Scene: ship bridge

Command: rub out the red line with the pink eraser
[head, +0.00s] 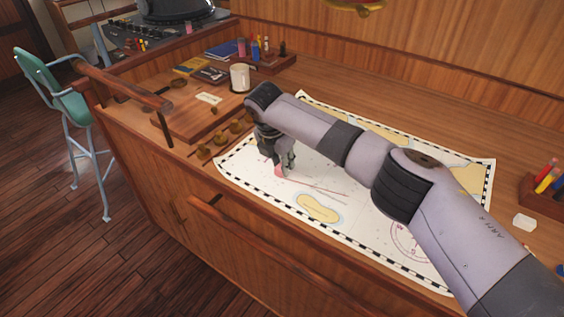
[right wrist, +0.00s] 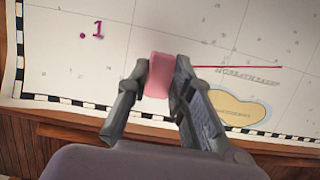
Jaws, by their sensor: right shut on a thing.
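My right gripper (head: 281,163) is shut on the pink eraser (head: 278,171), low over the left part of the chart (head: 232,174). In the right wrist view the eraser (right wrist: 160,75) sits between the two fingers of the gripper (right wrist: 161,70). Whether it touches the paper I cannot tell. The red line (right wrist: 240,67) runs from beside the right finger toward the right, below faint lettering's upper edge. In the head view it is a thin line (head: 325,189) right of the eraser. My left gripper is not in view.
A yellow island (head: 318,208) is printed near the line. A white mug (head: 240,77), books and a pen rack stand at the back left. A white block (head: 524,222) and a pen holder (head: 540,197) are at the right. A wooden rail (head: 125,86) edges the desk's left.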

